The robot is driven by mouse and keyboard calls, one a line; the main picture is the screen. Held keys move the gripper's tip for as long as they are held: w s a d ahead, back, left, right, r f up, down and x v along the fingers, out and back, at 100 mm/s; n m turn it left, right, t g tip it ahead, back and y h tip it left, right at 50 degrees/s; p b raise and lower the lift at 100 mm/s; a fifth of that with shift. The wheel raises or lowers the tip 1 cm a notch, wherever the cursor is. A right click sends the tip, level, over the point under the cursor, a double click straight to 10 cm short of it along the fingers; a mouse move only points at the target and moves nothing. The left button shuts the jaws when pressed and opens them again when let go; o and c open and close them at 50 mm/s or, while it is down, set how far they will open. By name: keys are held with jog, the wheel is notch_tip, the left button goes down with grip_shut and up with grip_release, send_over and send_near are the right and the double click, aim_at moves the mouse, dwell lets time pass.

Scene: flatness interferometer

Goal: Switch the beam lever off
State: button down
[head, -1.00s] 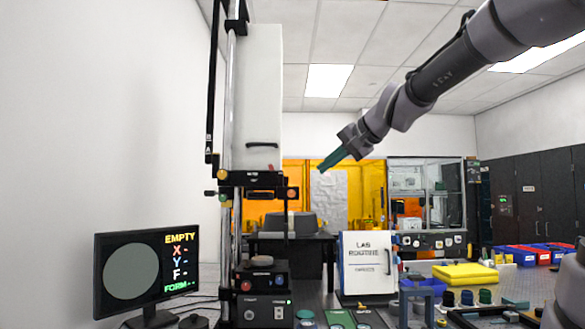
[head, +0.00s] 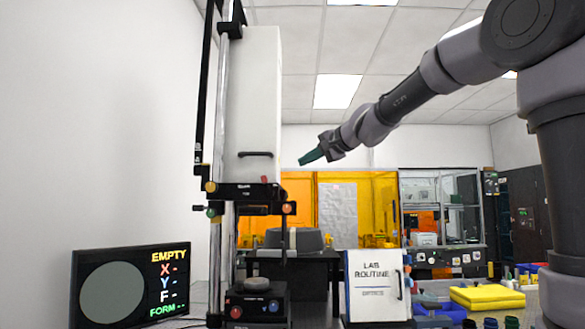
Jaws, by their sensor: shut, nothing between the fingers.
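The tall interferometer (head: 252,100) stands left of centre, a white housing on a metal column. No part is clearly readable as the beam lever. Small candidates are a black stub with a green knob (head: 211,211) on the column's left side, an orange-red knob (head: 288,208) at the right of the black stage, and a small red piece (head: 264,179) under the housing. My gripper (head: 304,158) is shut and empty, in the air to the right of the housing, pointing left and slightly down. It looks apart from the instrument.
A monitor (head: 130,285) reading EMPTY stands at lower left. A black control box (head: 256,302) with knobs sits at the column's foot. A white "Lab Routine" board (head: 375,288) and yellow pads (head: 487,298) stand to the right. The air between gripper and housing is clear.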

aim_at(263, 178)
jog(key=w+a+f, duration=0.3)
jog(key=w+a, duration=0.3)
jog(key=a, duration=0.3)
jog(key=shift+w+a+f, duration=0.25)
jog(key=shift+f, duration=0.05)
jog(key=shift+a+r+n+g+h, duration=0.15)
jog(key=shift+a+n+g+h, duration=0.15)
jog(key=shift+a+n+h, duration=0.1)
dwell(0.6)
jog(key=shift+a+f+n+g+h, duration=0.25)
jog(key=shift+a+n+h, duration=0.35)
jog(key=shift+h, duration=0.55)
jog(key=shift+a+f+n+g+h, duration=0.4)
jog(key=shift+n+h, duration=0.4)
jog(key=shift+h, duration=0.4)
jog(key=shift+a+f+n+g+h, duration=0.15)
jog(key=shift+a+n+h, duration=0.5)
jog(key=shift+h, duration=0.5)
jog(key=shift+d, duration=0.1)
